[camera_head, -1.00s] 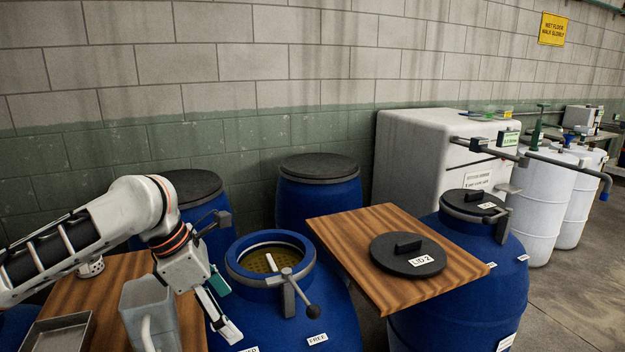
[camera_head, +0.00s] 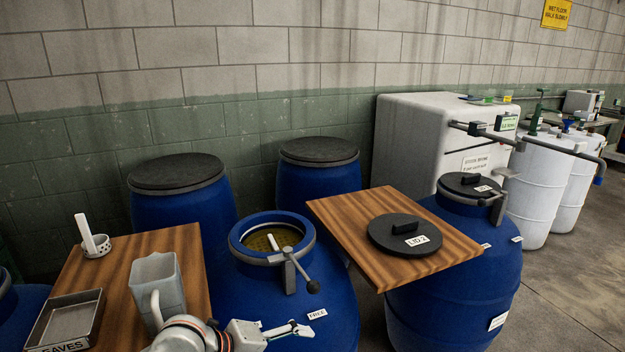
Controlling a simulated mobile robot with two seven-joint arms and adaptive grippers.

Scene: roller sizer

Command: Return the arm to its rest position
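My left arm comes in low at the bottom edge. Its gripper (camera_head: 290,329) lies sideways in front of the open blue barrel (camera_head: 285,310), pointing right near the "FREE" label. Nothing is seen held in it, but the fingers are small and edge-on, so I cannot tell if they are open. The grey jug (camera_head: 158,285) stands on the left wooden board just beyond my arm, its lower part partly covered by the arm. My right gripper is not in view.
The left wooden board (camera_head: 125,262) also carries a metal tray (camera_head: 68,322) and a small white holder (camera_head: 96,245). The right board (camera_head: 345,222) bears the black "LID 2" (camera_head: 404,237). Closed blue barrels stand behind and right. A white tank (camera_head: 415,150) is by the wall.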

